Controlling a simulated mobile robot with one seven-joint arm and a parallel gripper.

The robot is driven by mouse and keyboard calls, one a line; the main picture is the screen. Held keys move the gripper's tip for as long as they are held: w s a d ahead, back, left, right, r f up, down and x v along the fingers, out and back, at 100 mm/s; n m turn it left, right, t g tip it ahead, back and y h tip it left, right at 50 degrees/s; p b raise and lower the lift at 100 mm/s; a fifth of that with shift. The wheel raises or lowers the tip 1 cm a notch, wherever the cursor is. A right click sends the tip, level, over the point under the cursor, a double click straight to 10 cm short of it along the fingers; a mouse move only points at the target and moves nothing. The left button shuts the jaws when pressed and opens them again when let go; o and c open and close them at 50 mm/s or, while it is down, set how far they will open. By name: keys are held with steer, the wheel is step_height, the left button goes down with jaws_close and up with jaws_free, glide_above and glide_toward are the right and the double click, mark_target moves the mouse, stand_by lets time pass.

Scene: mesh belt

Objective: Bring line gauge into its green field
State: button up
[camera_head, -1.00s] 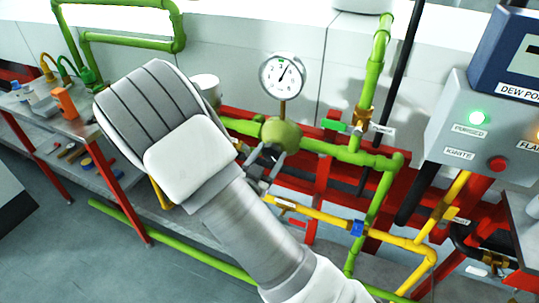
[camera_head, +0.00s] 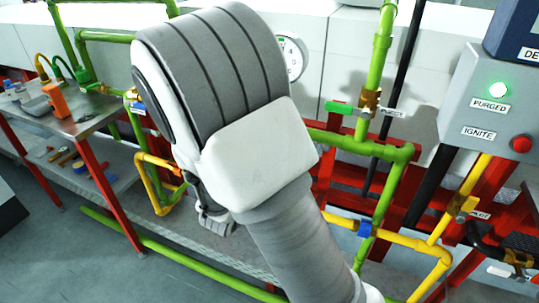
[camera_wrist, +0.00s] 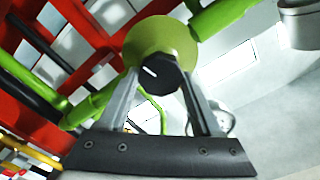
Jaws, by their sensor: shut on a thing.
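In the wrist view, a black knob (camera_wrist: 158,76) with a white mark sits in front of a round yellow-green regulator body (camera_wrist: 150,40). My gripper (camera_wrist: 160,74) is shut on the knob, with one finger on each side of it. The white mark points up and left in that picture.
Green pipes (camera_head: 376,70) and yellow pipes (camera_head: 398,238) run along a red frame. A grey control box (camera_head: 490,105) with a lit green lamp stands at the right. A bench (camera_head: 100,115) with tools is at the left.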

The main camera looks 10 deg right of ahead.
steer(key=shift+m+b, duration=0.4)
steer(key=o, duration=1.4)
steer(key=shift+a, duration=0.1)
steer(key=v, duration=1.7)
steer(key=shift+s+p, duration=0.2)
steer(key=shift+p, duration=0.15)
steer(key=shift+w, duration=0.1)
